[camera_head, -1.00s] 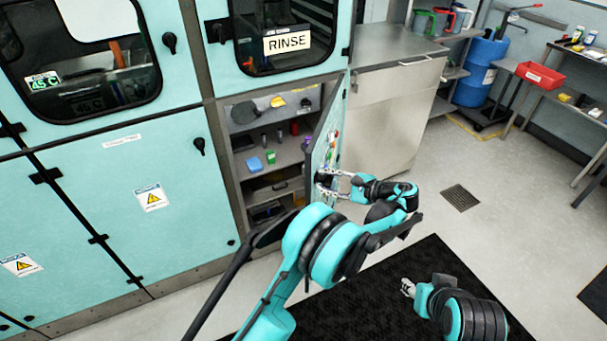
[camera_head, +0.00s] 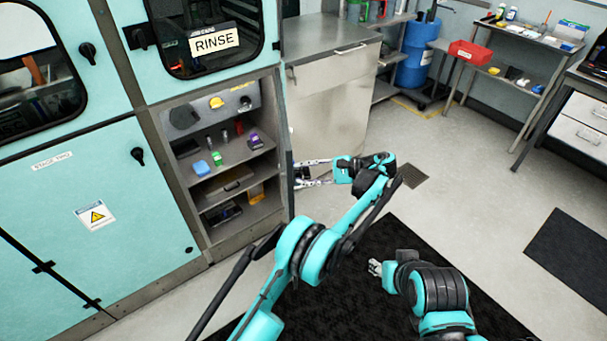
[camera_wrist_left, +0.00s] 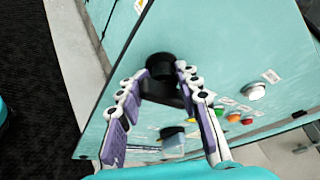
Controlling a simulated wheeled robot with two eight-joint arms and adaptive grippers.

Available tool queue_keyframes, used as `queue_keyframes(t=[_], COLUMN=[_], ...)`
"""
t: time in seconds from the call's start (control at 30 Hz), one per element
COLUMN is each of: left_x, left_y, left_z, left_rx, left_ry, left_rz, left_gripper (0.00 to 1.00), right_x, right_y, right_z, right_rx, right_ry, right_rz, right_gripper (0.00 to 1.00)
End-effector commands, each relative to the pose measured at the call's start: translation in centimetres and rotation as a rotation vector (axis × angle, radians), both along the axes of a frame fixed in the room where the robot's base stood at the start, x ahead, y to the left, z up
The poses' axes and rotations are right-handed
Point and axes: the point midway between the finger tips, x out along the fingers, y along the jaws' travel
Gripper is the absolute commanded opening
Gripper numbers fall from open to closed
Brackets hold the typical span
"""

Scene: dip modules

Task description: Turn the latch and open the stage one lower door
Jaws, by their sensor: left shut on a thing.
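The stage one lower door stands wide open, seen nearly edge-on in the head view at the right of its shelved compartment. The left wrist view shows the teal face of the door (camera_wrist_left: 225,60) with its black latch (camera_wrist_left: 160,68). My left gripper (camera_head: 303,173) is at the door's outer side, its fingers closed around the latch; the fingers also show in the left wrist view (camera_wrist_left: 163,90). My right gripper (camera_head: 375,268) is low over the black mat, away from the door; its finger opening is too small to tell.
The open compartment (camera_head: 235,152) holds several small items on shelves. A steel cabinet (camera_head: 335,110) stands behind the door. A closed teal door (camera_head: 95,185) with a black latch is at left. Floor (camera_head: 470,180) at right is clear; a black mat (camera_head: 345,300) lies below.

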Motion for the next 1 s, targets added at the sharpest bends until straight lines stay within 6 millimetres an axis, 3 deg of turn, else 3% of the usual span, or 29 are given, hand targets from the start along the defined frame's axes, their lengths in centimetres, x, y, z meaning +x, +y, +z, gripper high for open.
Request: queue_keyframes(t=[0.17,0.2,0.23,0.73,0.87,0.97,1.0], left_x=[0.5,0.5,0.5,0.3,0.3,0.3,0.3], left_y=[0.5,0.5,0.5,0.2,0.2,0.2,0.2], left_z=[0.6,0.6,0.6,0.5,1.9,4.1,5.0], left_rx=[0.008,0.008,0.009,0.005,0.006,0.010,0.011], left_ry=[-0.010,-0.010,-0.010,-0.005,-0.006,-0.008,-0.008], left_rz=[-0.004,-0.004,-0.005,-0.004,-0.005,-0.004,-0.004], left_gripper=[0.00,0.38,0.46,0.47,0.47,0.47,0.53], right_x=[0.0,0.0,0.0,0.0,0.0,0.0,0.0], right_y=[0.0,0.0,0.0,0.0,0.0,0.0,0.0], right_z=[0.1,0.1,0.1,0.0,0.0,0.0,0.0], right_rx=[0.000,0.000,0.000,0.000,0.000,0.000,0.000], right_ry=[0.000,0.000,0.000,0.000,0.000,0.000,0.000], right_rz=[0.000,0.000,0.000,0.000,0.000,0.000,0.000], right_gripper=[0.40,0.40,0.40,0.40,0.40,0.40,0.40])
